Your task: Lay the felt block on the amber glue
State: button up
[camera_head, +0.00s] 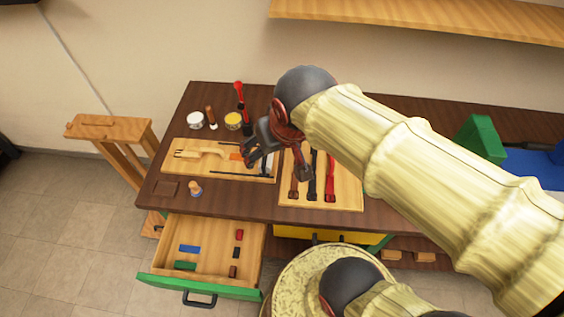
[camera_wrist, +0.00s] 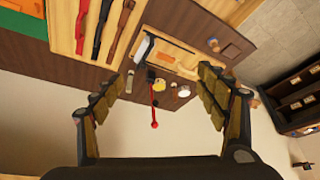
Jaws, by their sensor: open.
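A pale board (camera_head: 205,173) on the dark bench carries a light wooden piece (camera_head: 203,152) and a small orange patch (camera_head: 236,156), which may be the amber glue. The patch also seems to show in the wrist view (camera_wrist: 166,57). I cannot tell which object is the felt block; small blocks lie in the open drawer, among them a blue one (camera_head: 190,249), a green one (camera_head: 185,265) and a red one (camera_head: 239,235). My gripper (camera_head: 277,166) is open and empty above the bench, between two boards. Its spread fingers show in the wrist view (camera_wrist: 163,78).
A second board (camera_head: 345,198) holds red and dark straps. Jars (camera_head: 195,120), a yellow tin (camera_head: 233,120) and a red-handled tool (camera_head: 239,88) stand behind. The green-fronted drawer (camera_head: 200,286) juts out in front. A brown square (camera_head: 165,188) lies at front left.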

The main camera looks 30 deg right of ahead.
jog(key=shift+n, duration=0.5)
jog(key=s, duration=0.5)
jog(key=shift+s+a+r, duration=0.1)
jog(key=shift+a+r, duration=0.1)
jog(key=shift+r, duration=0.15)
